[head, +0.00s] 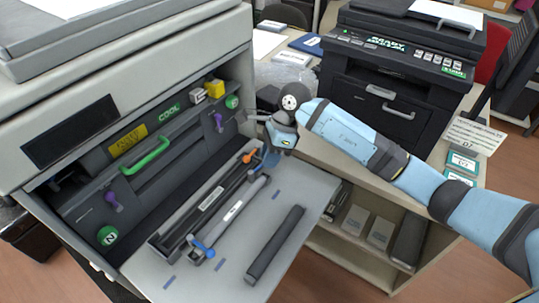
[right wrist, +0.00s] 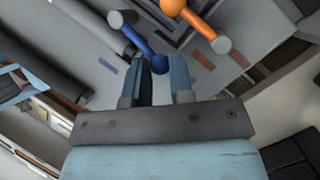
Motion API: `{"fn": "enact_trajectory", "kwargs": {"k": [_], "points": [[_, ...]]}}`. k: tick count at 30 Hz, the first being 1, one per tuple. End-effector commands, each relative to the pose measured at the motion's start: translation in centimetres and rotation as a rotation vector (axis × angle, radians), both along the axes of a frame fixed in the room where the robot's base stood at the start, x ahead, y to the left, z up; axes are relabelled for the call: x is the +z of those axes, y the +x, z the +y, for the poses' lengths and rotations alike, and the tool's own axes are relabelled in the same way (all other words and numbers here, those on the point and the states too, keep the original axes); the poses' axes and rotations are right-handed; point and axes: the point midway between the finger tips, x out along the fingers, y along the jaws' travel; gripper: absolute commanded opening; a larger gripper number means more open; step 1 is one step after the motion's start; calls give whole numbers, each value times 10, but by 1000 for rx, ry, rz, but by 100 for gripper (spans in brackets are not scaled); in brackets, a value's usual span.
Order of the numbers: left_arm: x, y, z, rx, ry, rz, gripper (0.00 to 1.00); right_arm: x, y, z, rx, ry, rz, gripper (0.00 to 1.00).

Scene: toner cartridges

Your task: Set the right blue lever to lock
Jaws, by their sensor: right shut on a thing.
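The right blue lever (right wrist: 138,42) shows in the right wrist view as a blue bar ending in a round knob. My right gripper (right wrist: 163,68) has its two fingers closed around that knob. In the head view my right gripper (head: 270,146) reaches in at the far right end of the printer's pulled-out tray and mostly hides this lever. An orange lever (head: 250,155) stands just left of the gripper and shows in the right wrist view (right wrist: 190,16) as well. The left blue lever (head: 203,248) is at the near end of the tray's cartridge slots. My left gripper is out of view.
A loose dark cartridge (head: 274,244) lies on the open tray (head: 240,280), with a grey one (head: 233,208) beside the slot. Purple levers (head: 113,203) and a green handle (head: 148,156) line the printer's inside. A shelf unit (head: 345,262) stands right of the tray.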

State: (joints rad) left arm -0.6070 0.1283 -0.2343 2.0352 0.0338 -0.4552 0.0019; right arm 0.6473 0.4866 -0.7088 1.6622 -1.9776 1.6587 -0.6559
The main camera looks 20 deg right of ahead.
Motion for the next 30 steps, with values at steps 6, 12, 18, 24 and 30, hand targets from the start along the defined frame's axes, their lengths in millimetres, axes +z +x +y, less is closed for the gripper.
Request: {"fn": "enact_trajectory", "kwargs": {"k": [6,12,18,24,30], "points": [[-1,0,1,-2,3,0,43,-1,-5,-2,-77,-1,-2,0],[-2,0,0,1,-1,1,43,-1,-14,-5,-222,0,-3,0],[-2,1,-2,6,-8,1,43,-1,-26,-6,-408,2,-1,0],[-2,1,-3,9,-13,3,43,-1,-38,-5,-597,1,-2,0],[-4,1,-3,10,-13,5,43,-1,-50,-1,-786,2,-2,0]]}}
